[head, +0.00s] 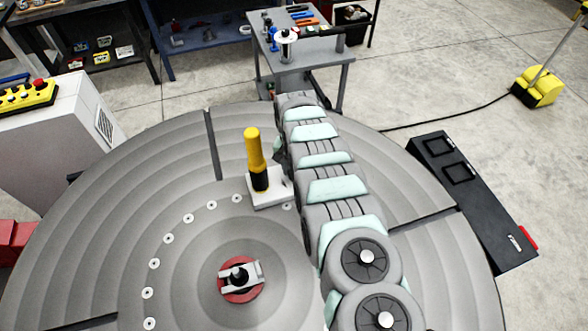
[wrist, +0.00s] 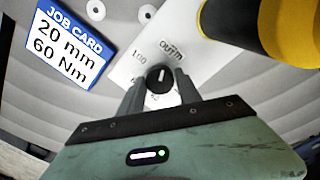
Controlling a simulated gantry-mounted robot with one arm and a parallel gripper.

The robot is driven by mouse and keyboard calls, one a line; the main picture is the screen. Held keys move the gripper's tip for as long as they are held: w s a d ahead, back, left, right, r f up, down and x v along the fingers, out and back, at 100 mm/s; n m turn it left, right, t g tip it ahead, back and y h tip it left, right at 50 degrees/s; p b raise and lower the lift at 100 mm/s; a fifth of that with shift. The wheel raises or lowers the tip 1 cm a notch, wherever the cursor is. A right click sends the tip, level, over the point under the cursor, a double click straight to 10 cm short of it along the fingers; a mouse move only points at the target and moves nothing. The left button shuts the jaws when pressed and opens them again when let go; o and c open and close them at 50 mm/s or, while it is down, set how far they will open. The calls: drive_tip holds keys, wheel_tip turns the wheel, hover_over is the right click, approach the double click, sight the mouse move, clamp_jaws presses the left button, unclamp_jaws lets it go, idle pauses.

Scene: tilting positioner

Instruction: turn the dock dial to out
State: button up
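The dock is a white block (head: 270,192) on the round grey table. A tool with a yellow handle (head: 254,150) stands upright in it. In the wrist view the dock dial is a small black knob (wrist: 160,79) with a white mark pointing about up the picture. Around it are printed "100", an OUT label (wrist: 172,49) up and to the right, and a partly hidden number below. My gripper (wrist: 160,86) has one finger on each side of the dial, apart from each other; contact with it cannot be told. In the head view my arm hides the dial.
The yellow and black tool handle (wrist: 248,25) is close to the right of my gripper. A blue and white job card (wrist: 65,40) lies left. A red disc with a clamp (head: 240,281) sits at the table's middle. A black case (head: 470,200) stands right.

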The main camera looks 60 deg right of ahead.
drive_tip(key=o, duration=0.4)
drive_tip(key=shift+c, duration=0.2)
wheel_tip(320, 180, up, 11)
drive_tip(key=b, duration=0.1)
drive_tip(key=shift+w, duration=0.15)
idle(0.3)
idle(0.5)
